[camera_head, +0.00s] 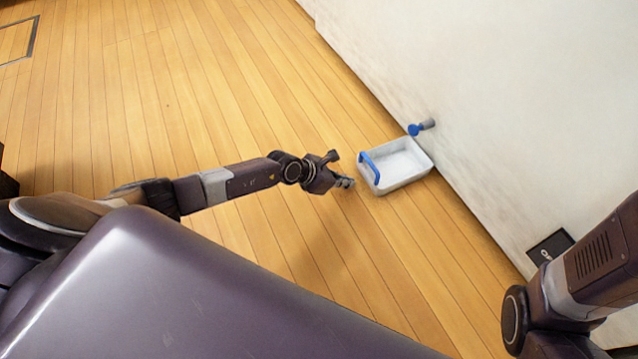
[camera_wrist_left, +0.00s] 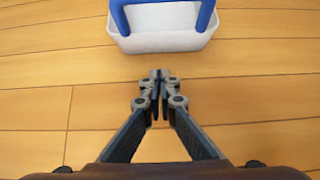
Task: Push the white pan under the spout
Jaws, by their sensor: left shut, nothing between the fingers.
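The white pan (camera_head: 405,181) with a blue handle (camera_head: 369,168) lies on the wooden floor close to the wall. The spout (camera_head: 422,127), grey with a blue end, sticks out of the wall just beyond the pan's far side. My left gripper (camera_head: 348,183) is shut and empty, a little left of the pan's handle side. In the left wrist view the pan (camera_wrist_left: 165,42) is ahead of the shut fingertips (camera_wrist_left: 160,75), with bare floor between them. My right arm shows at the lower right; its gripper is outside the view.
The white wall (camera_head: 500,110) runs along the right behind the pan. A dark sign or panel (camera_head: 549,247) is low on the wall near my right arm. The wooden floor (camera_head: 200,100) left of the pan is clear.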

